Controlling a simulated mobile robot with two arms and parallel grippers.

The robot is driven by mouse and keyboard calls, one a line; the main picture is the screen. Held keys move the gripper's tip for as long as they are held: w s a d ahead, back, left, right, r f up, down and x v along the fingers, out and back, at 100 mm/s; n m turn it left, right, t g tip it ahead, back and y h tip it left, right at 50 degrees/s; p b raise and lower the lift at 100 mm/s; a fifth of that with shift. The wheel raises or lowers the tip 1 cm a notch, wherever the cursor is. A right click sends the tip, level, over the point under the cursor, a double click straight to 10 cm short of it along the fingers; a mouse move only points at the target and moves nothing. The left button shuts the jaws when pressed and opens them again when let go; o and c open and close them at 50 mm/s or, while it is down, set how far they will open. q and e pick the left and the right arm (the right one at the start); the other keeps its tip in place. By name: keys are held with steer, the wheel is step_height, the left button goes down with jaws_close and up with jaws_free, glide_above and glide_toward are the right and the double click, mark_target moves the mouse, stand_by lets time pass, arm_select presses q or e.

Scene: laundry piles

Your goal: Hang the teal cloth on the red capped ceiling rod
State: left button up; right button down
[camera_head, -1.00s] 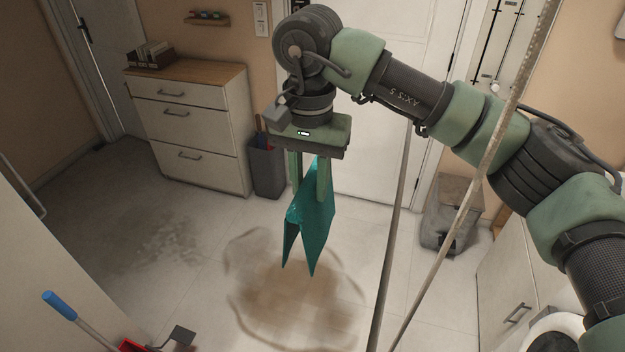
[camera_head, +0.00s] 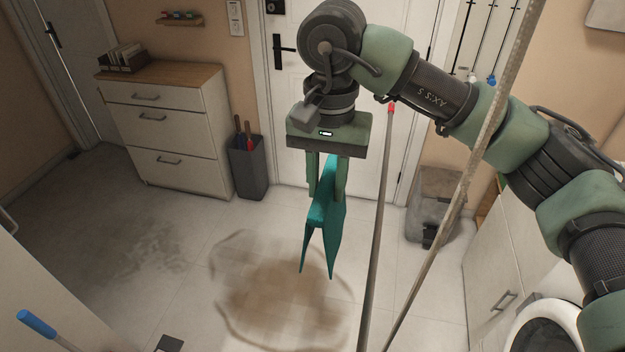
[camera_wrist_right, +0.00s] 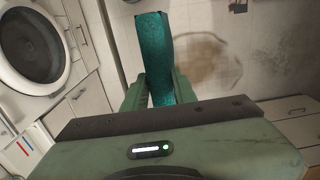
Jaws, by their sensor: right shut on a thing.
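The teal cloth (camera_head: 322,232) hangs folded over from my right gripper (camera_head: 327,192), its two lower corners pointing down above the floor. The gripper is shut on the cloth's upper part. In the right wrist view the cloth (camera_wrist_right: 155,50) lies between the two green fingers (camera_wrist_right: 158,95). The red capped rod (camera_head: 378,215) runs up at a slant to the right of the cloth, with its red cap (camera_head: 391,107) just below my forearm. The cloth is apart from the rod in the picture. My left gripper is out of view.
A second, bare rod (camera_head: 462,190) crosses in front of my right arm. A drawer cabinet (camera_head: 165,130) and a grey bin (camera_head: 248,168) stand at the back left. A washing machine (camera_head: 545,330) is at lower right. The stained floor (camera_head: 270,290) below is open.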

steer(key=shift+s+d, duration=0.9)
steer(key=shift+d, duration=2.1)
steer(key=b, duration=0.3)
glide_above(375, 256)
step_height(375, 256, down, 4)
arm_select(q)
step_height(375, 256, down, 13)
steer(key=b, duration=1)
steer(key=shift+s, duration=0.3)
arm_select(e)
step_height(375, 256, down, 10)
steer(key=shift+f, duration=0.1)
steer(key=c, duration=1.1)
jaws_free()
steer(key=shift+o, duration=0.2)
